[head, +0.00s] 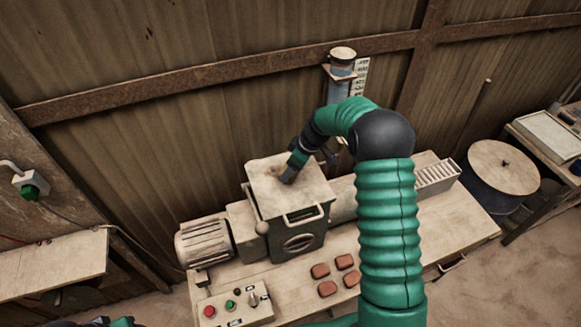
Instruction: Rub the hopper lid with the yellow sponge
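The hopper lid (311,190) is the pale, worn square top of the boxy machine at the middle of the bench, with brownish stains on it. My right arm reaches in from the lower right and bends over to the lid. My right gripper (289,175) points down at the lid's upper middle, at or very close to its surface. Its fingertips are too small and dark to show whether they are open or shut. No yellow sponge shows; anything under the gripper is hidden. A sliver of my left arm shows at the bottom left edge, without its fingers.
The workbench (447,228) carries a motor (204,242), a button box (236,306) and several reddish tiles (327,289). A capped cylinder (342,58) stands behind. A round-lidded drum (503,167) is at right. A side table (55,262) is at left.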

